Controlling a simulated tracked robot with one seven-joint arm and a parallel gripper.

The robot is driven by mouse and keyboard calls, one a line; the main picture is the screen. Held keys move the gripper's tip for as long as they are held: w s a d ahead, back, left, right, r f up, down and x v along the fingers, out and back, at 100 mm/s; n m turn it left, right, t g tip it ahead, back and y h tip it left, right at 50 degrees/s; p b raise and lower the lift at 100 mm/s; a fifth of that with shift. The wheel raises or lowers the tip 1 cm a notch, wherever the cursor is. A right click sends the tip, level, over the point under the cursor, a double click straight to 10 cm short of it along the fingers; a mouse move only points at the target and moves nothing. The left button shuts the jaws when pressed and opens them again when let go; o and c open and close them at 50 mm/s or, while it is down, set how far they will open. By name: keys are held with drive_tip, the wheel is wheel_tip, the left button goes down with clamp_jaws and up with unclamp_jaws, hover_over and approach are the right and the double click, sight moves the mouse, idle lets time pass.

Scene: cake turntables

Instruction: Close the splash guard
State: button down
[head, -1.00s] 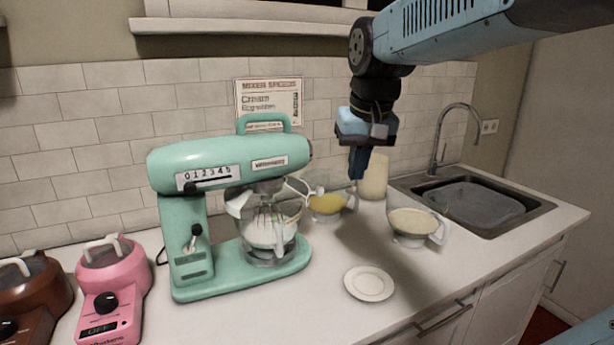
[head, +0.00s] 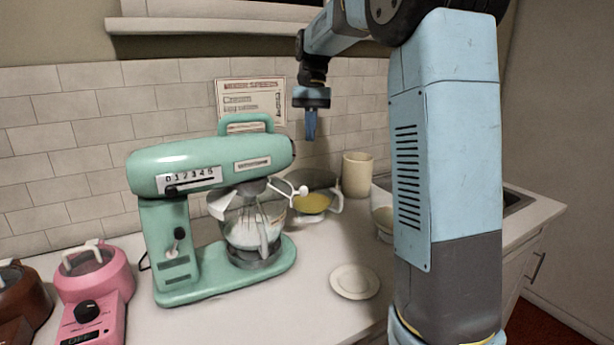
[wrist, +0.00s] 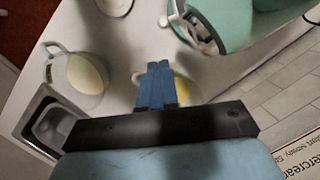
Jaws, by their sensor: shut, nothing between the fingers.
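A mint-green stand mixer (head: 205,165) stands on the counter, with a glass bowl (head: 252,238) of white contents under its head. A white splash guard (head: 222,205) sits at the bowl's rim below the head. A white arm with a round knob (head: 301,191) sticks out to the right of it. I cannot tell the guard's exact angle. My gripper (head: 311,138) is shut and empty, pointing down in the air right of the mixer head. In the wrist view its blue fingers (wrist: 158,66) are together, and the mixer (wrist: 240,20) is at upper right.
A bowl of yellow contents (head: 313,203) stands right of the mixer, near a beige canister (head: 357,174). A pale-filled bowl (head: 383,218) is partly hidden by my arm. A white plate (head: 355,281) lies in front. A pink appliance (head: 95,285) is at left. A sink (wrist: 48,122) is beyond.

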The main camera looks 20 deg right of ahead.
drive_tip(key=w+d+f+g, duration=0.1)
drive_tip(key=w+f, duration=0.1)
drive_tip(key=w, duration=0.3)
drive_tip(key=s+a+f, duration=0.3)
drive_tip(key=s+f, duration=0.3)
drive_tip(key=f, duration=0.3)
drive_tip(key=shift+s+f+m+y, duration=0.25)
drive_tip(key=shift+s+m+y, duration=0.05)
drive_tip(key=shift+s+m, duration=0.1)
